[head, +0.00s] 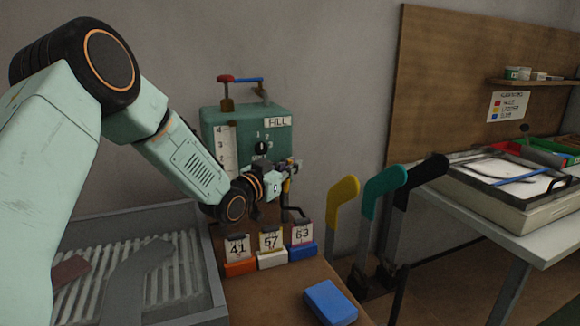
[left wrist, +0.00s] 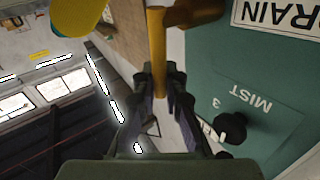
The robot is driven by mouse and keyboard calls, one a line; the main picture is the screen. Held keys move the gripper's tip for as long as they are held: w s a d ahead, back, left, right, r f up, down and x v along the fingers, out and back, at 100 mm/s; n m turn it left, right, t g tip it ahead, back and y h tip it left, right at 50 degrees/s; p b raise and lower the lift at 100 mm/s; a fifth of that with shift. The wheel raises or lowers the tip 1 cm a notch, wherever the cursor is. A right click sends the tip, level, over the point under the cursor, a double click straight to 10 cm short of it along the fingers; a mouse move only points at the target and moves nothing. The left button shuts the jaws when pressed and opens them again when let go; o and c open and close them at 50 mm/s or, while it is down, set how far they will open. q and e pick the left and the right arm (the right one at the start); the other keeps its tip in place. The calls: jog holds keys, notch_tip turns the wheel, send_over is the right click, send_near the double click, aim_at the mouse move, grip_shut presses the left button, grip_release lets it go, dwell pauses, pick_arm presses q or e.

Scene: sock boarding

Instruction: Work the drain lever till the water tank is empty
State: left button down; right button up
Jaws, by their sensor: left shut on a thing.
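The green water tank (head: 278,140) stands against the wall, with a FILL label and a white level gauge (head: 224,142) on its front. The gauge's water level is too small to tell. My left gripper (head: 289,173) is at the tank's lower right front. In the left wrist view the green panel carries an upside-down DRAIN label (left wrist: 283,15). There the left gripper (left wrist: 159,78) is shut on the yellow drain lever (left wrist: 157,48). My right gripper is in neither view.
Number cards 41, 57 and 63 stand in orange, white and blue holders (head: 272,259) below the gripper. A blue block (head: 330,302) lies nearer on the bench. Yellow, teal and black handles (head: 385,190) rise to the right. A grey ribbed tray (head: 215,275) is at left.

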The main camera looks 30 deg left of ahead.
pick_arm(q)
jog(key=shift+w+d+m+g+p, duration=0.15)
jog(key=shift+d+m+g+p, duration=0.25)
jog(key=shift+p, duration=0.8)
jog(key=shift+w+f+g+p, duration=0.2)
jog(key=shift+g+p, duration=0.2)
jog(key=shift+p, duration=0.25)
jog(key=c, duration=1.4)
grip_release()
jog(key=shift+a, duration=0.1)
jog(key=d+v, duration=0.1)
jog(key=v, duration=0.6)
jog(key=shift+s+a, duration=0.3)
jog(key=shift+a, duration=0.1)
